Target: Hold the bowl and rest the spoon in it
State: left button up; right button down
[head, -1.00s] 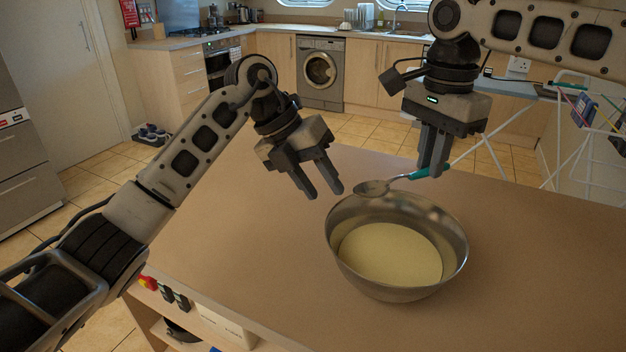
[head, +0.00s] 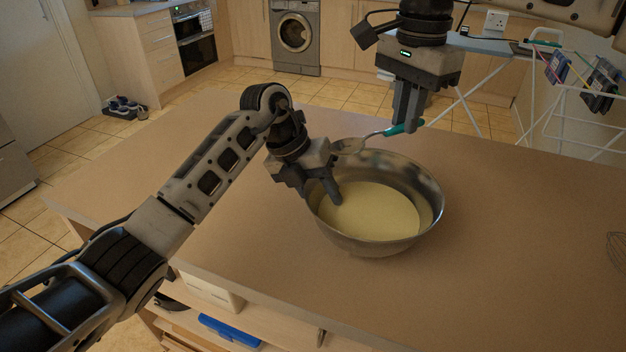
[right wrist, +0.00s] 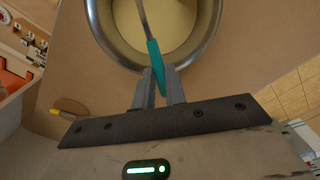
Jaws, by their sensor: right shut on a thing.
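The metal bowl (head: 372,246) stands on the table and holds a pale yellow filling; part of it shows in the right wrist view (right wrist: 211,30). My left gripper (head: 322,199) is at the bowl's left rim, its fingers apart, one over the inside and the other near the outer wall. Whether they touch the bowl I cannot tell. My right gripper (head: 406,128) is shut on the teal handle of the spoon (head: 375,134), above the bowl's far side. The spoon's head points left near the far rim; its handle also shows in the right wrist view (right wrist: 155,60).
The brown table (head: 500,250) is clear right of the bowl. A wire whisk (head: 617,248) lies at the right edge. A shelf with a blue item (head: 229,331) is under the front edge. A drying rack (head: 570,120) stands behind.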

pick_arm(q)
jog(key=shift+f, duration=0.1)
grip_shut()
pick_arm(e)
notch_tip(320, 180, down, 12)
jog(key=shift+f, duration=0.25)
jog(key=c, duration=1.7)
grip_release()
jog(key=shift+f, duration=0.1)
jog(key=shift+c, duration=0.2)
jog(key=o, duration=0.4)
notch_tip(320, 180, up, 12)
jog(key=shift+r, duration=0.1)
